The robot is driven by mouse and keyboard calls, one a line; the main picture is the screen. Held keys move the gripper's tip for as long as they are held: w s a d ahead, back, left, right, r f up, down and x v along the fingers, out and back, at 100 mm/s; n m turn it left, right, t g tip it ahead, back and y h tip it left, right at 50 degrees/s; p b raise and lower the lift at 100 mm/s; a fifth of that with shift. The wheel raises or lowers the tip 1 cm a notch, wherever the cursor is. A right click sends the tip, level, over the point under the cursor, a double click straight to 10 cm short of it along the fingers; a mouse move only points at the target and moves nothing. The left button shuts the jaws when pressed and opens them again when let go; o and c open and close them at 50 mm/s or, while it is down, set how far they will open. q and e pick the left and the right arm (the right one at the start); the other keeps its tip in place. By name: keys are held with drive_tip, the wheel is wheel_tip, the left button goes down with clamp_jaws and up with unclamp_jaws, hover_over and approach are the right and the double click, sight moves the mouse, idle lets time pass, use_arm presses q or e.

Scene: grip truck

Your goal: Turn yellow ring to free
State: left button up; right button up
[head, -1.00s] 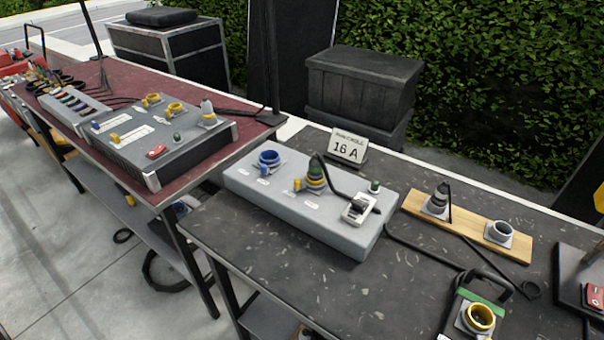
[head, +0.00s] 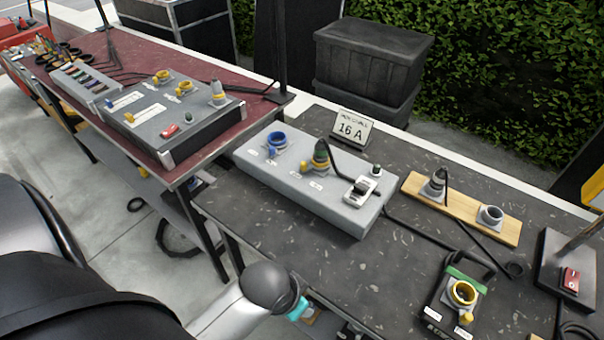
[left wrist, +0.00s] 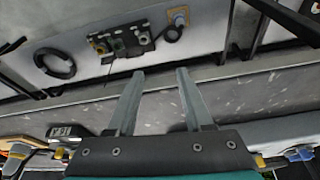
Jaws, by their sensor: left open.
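A long grey box (head: 340,215) lies on the near dark table. In its middle stands a dark plug with a green band, seated in a socket with a yellow ring (head: 320,163); a yellow tab sticks out at its left. I cannot read the ring's setting. My left arm comes in from the lower left of the head view, where its fingers are hidden. In the left wrist view my left gripper (left wrist: 161,75) is open, its two fingers apart with nothing between them, near the table's edge. My right gripper is not in view.
A blue socket (head: 277,141) and a white switch (head: 362,190) flank the plug. A "16 A" sign (head: 351,128) stands behind. A black box with a yellow socket (head: 463,292) and a wooden board (head: 470,223) stand right. Cables cross the table.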

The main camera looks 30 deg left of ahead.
use_arm(q)
drive_tip(key=shift+m+t+h, duration=0.3)
drive_tip(key=shift+m+h, duration=0.1)
drive_tip(key=shift+m, duration=0.3)
drive_tip(key=w+r, duration=0.1)
drive_tip(key=w, duration=0.1)
drive_tip(key=w+a+r, duration=0.1)
drive_tip(key=w, duration=0.2)
drive_tip(key=w+r, duration=0.1)
drive_tip(key=w, duration=0.2)
drive_tip(key=shift+w+a, duration=0.1)
drive_tip(key=shift+a, duration=0.1)
drive_tip(key=shift+m, duration=0.3)
drive_tip(key=w+a+r, duration=0.1)
drive_tip(key=w, duration=0.1)
drive_tip(key=w+a+r, duration=0.2)
drive_tip(key=w, duration=0.1)
drive_tip(key=shift+w+a+r+p, duration=0.1)
drive_tip(key=shift+w+r+p, duration=0.2)
drive_tip(key=shift+r, duration=0.05)
drive_tip(key=w+a+r, duration=0.5)
drive_tip(key=n, duration=0.2)
approach(304, 163)
drive_tip(key=shift+y, duration=0.3)
drive_tip(key=b+x, duration=0.1)
drive_tip(key=x, duration=0.7)
drive_tip(key=shift+w+d+f+b, duration=0.1)
drive_tip(key=shift+d+f+b, duration=0.1)
drive_tip(key=shift+b, duration=0.1)
drive_tip(key=shift+c, duration=0.2)
